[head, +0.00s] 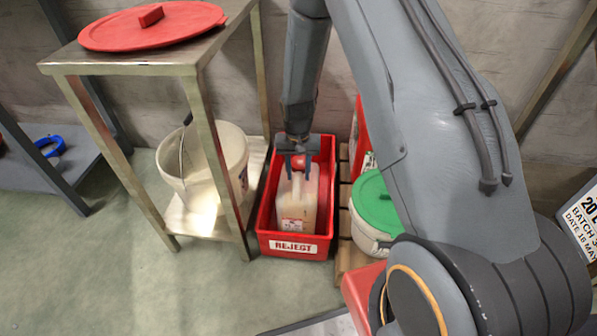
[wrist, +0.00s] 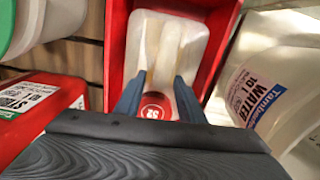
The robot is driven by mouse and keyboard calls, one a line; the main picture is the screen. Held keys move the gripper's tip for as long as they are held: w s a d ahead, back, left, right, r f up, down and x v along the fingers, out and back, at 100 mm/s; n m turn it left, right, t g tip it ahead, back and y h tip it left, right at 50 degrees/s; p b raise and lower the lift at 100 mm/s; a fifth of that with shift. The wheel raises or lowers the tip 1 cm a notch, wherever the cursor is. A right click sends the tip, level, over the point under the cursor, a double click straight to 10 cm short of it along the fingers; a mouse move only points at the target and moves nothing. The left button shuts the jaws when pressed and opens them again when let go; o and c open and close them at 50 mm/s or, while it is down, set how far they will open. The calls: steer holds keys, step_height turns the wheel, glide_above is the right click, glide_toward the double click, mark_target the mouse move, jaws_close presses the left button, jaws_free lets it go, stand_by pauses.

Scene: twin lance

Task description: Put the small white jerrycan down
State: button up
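The small white jerrycan (head: 296,203) with a red cap stands roughly upright inside the red REJECT bin (head: 323,210). The front wall of the bin hides its base, so I cannot tell whether it touches the floor of the bin. My gripper (head: 298,174) points down at the top of the jerrycan. In the wrist view the two fingers of my gripper (wrist: 161,78) close in on both sides of the jerrycan's handle (wrist: 165,45), and the red cap (wrist: 155,106) lies nearer the palm.
A steel table (head: 130,68) with a red lid (head: 150,25) on top stands left of the bin. A white bucket (head: 205,165) sits on its lower shelf. A green-lidded tub (head: 375,205) stands on a wooden pallet close to the right. Open floor lies in front.

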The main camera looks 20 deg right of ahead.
step_height(320, 180, up, 12)
steer(key=p, duration=0.4)
steer(key=shift+r, duration=0.15)
stand_by(0.6)
